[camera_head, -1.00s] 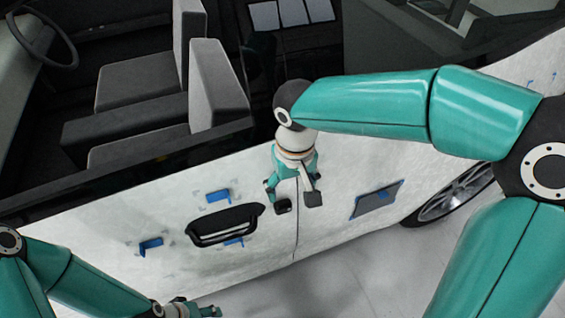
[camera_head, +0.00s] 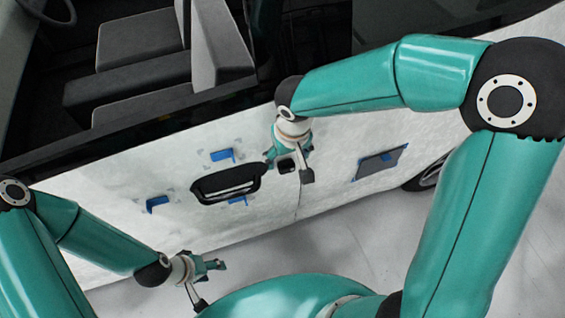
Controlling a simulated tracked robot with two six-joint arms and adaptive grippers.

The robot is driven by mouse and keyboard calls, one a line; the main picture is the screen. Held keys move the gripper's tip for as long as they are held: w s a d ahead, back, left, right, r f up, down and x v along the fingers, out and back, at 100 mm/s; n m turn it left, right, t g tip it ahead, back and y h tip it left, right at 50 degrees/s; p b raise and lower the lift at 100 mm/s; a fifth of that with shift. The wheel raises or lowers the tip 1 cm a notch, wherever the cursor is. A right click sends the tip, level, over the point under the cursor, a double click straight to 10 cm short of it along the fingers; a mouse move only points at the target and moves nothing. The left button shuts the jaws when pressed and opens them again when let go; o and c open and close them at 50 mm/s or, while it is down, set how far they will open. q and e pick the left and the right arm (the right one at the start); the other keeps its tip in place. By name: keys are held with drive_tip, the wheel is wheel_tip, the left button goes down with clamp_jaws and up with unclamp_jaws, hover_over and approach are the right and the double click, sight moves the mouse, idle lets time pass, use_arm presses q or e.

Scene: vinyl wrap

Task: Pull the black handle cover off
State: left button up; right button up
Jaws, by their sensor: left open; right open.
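The black handle cover (camera_head: 226,184) sits on the white car door (camera_head: 110,183), left of the door seam. My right gripper (camera_head: 297,170) is open and empty. In the picture it is just to the right of the cover's right end, with a gap between them; I cannot tell how far it is from the door surface. My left gripper (camera_head: 208,285) is open and empty, low in the picture, below the cover and apart from it.
Blue tape pieces are stuck above the cover (camera_head: 221,155), left of it (camera_head: 157,203) and just below it (camera_head: 237,200). A grey patch with blue tape (camera_head: 380,163) is on the panel to the right. The wheel (camera_head: 428,175) is further right. Grey floor (camera_head: 345,235) is clear below the car.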

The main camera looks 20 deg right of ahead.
sight(287, 165)
drive_tip(key=shift+w+f, duration=0.2)
drive_tip(key=shift+f, duration=0.9)
drive_tip(key=shift+w+f, duration=0.15)
drive_tip(key=shift+f, duration=0.95)
drive_tip(key=c, duration=1)
drive_tip(key=o, duration=0.3)
drive_tip(key=c, duration=0.7)
drive_tip(key=shift+s, duration=0.15)
drive_tip(key=shift+s+r+b, duration=0.1)
drive_tip(key=shift+s+b, duration=0.45)
